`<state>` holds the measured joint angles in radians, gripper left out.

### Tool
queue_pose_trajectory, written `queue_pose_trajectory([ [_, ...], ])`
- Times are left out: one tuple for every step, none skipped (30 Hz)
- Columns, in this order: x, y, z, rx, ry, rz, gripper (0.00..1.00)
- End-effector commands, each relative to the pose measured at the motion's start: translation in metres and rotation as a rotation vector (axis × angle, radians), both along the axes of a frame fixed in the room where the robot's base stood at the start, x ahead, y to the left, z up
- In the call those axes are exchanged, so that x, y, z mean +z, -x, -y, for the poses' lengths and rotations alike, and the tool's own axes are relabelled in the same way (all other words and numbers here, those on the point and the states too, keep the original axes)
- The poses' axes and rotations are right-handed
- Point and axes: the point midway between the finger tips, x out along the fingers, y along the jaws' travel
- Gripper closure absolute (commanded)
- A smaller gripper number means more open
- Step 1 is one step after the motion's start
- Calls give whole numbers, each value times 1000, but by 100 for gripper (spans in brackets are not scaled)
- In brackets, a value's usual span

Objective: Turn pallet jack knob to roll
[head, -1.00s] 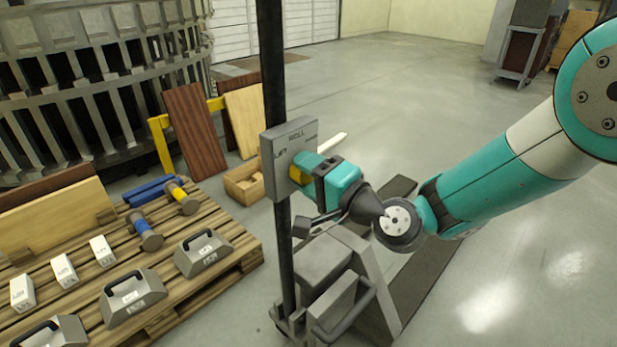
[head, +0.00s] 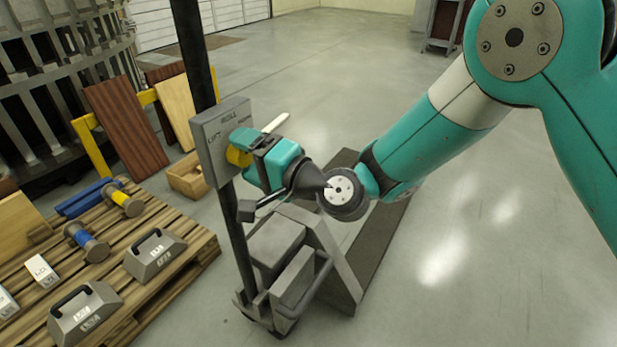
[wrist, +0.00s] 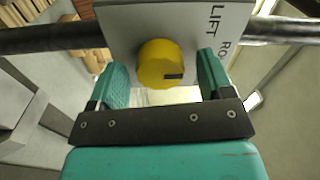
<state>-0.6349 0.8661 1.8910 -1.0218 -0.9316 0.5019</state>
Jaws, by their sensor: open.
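The yellow knob (wrist: 158,58) sits on a grey panel (wrist: 125,18) of the pallet jack, with a dark mark at its lower right in the wrist view. "LIFT" and a label starting "Ro" are readable beside it. In the head view the panel (head: 208,160) is fixed to a dark post, and the knob (head: 238,157) shows partly behind my gripper (head: 246,150). My gripper is open, one finger on each side of the knob. In the wrist view, gaps show between knob and fingers.
A wooden pallet (head: 185,257) with handled weights (head: 155,255) and dumbbells is at left. The pallet jack body (head: 275,245) stands below my gripper. A small wooden box (head: 188,178) lies behind. The floor at right is clear.

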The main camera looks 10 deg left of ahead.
Motion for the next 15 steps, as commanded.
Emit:
queue_pose_trajectory([
  [-3,1,6,-2,1,-3,26],
  [-3,3,10,-3,1,-3,26],
  [-4,6,17,-4,2,-4,26],
  [-5,8,23,-4,1,-5,26],
  [-5,10,29,-5,0,-5,26],
  [-7,14,38,-6,2,-4,26],
  [-7,17,45,-7,2,-4,26],
  [-7,20,53,-7,0,-4,26],
  [-8,24,63,-7,2,-5,26],
  [-8,28,70,-7,1,-5,26],
  [-8,30,77,-7,1,-4,26],
  [-9,35,87,-6,1,-6,26],
  [-9,38,94,-7,1,-5,26],
  [-9,41,101,-7,1,-5,26],
  [-9,45,109,-7,-1,-2,26],
])
